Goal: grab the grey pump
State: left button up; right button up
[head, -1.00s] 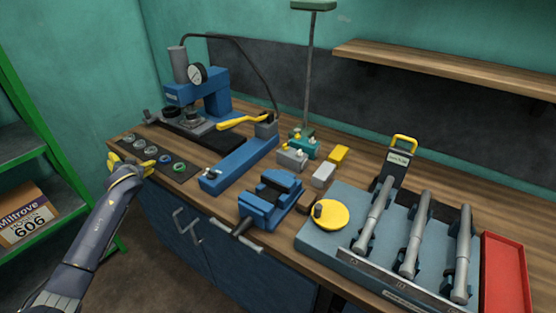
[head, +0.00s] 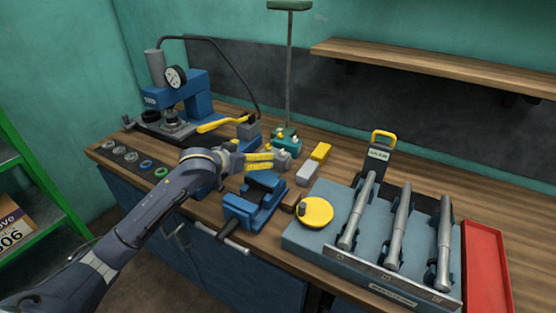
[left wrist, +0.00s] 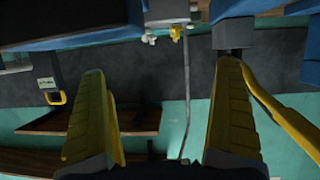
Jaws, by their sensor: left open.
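The grey pump (head: 284,158), a small block with light fittings, stands on the workbench just past my left gripper's fingertips and is partly hidden by them. In the left wrist view the grey pump (left wrist: 168,10) shows at the top edge, cut off, with white and yellow fittings. My left gripper (head: 270,161) has yellow fingers and is open and empty. In the left wrist view its fingers (left wrist: 160,72) are wide apart, with the pump beyond the gap between them. I cannot tell any contact. My right gripper is out of view.
A teal pump (head: 287,142) stands just behind the grey one. Yellow (head: 321,152) and light grey (head: 307,173) blocks stand to the right. A blue vise (head: 256,200) is in front.

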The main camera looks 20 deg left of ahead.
aim_at(276, 152)
pick_arm(q)
jog(key=x, duration=1.5)
jog(key=shift+w+a, duration=0.1)
jog(key=shift+w, duration=0.15)
jog(key=c, duration=1.4)
jog(key=shift+r, duration=0.15)
jog(key=shift+c, duration=0.6)
jog(key=shift+r, duration=0.1)
